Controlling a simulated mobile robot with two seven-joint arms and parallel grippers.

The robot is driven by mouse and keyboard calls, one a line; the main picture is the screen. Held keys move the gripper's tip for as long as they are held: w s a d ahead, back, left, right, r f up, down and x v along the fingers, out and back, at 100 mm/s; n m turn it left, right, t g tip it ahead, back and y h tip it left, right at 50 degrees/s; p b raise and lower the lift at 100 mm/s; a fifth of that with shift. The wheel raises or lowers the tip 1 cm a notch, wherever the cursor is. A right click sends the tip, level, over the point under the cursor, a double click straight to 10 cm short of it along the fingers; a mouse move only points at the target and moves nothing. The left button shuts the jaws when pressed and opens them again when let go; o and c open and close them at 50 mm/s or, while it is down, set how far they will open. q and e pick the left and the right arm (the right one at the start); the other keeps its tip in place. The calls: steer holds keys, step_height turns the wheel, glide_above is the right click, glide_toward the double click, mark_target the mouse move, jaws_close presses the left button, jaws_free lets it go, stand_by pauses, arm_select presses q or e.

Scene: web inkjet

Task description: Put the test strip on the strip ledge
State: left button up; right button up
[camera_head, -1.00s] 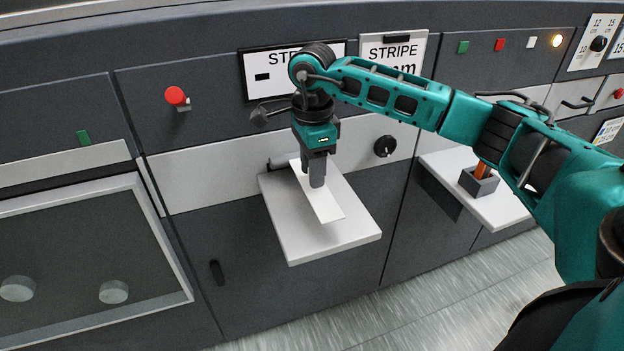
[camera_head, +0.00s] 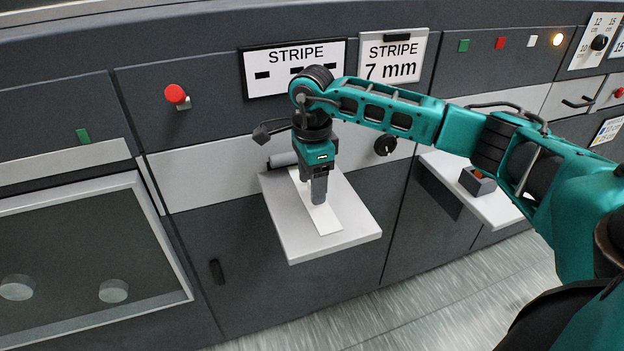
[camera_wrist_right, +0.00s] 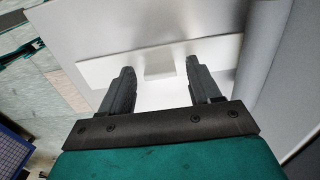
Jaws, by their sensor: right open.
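The test strip (camera_head: 325,220) is a long, thin white piece. It lies flat on the pale grey strip ledge (camera_head: 354,228), running from the machine's face toward the ledge's front edge. My right gripper (camera_head: 319,200) is low over the strip and hides part of it. In the right wrist view the strip (camera_wrist_right: 107,70) crosses in front of my open fingers (camera_wrist_right: 159,67). A small raised white tab (camera_wrist_right: 159,72) on it shows between the fingertips, with a gap on both sides. My left gripper is not in view.
A black knob (camera_head: 386,145) and a grey roller (camera_head: 283,159) are close to the ledge on the machine front. A second shelf (camera_head: 497,208) with a small dark box (camera_head: 477,182) stands to the right. The floor (camera_head: 440,300) is free below.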

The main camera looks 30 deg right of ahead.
steer(key=shift+r, duration=0.1)
steer(key=shift+r, duration=0.3)
step_height(320, 180, up, 12)
steer(key=shift+f+p, duration=0.25)
steer(key=shift+p, duration=0.1)
stand_by(0.3)
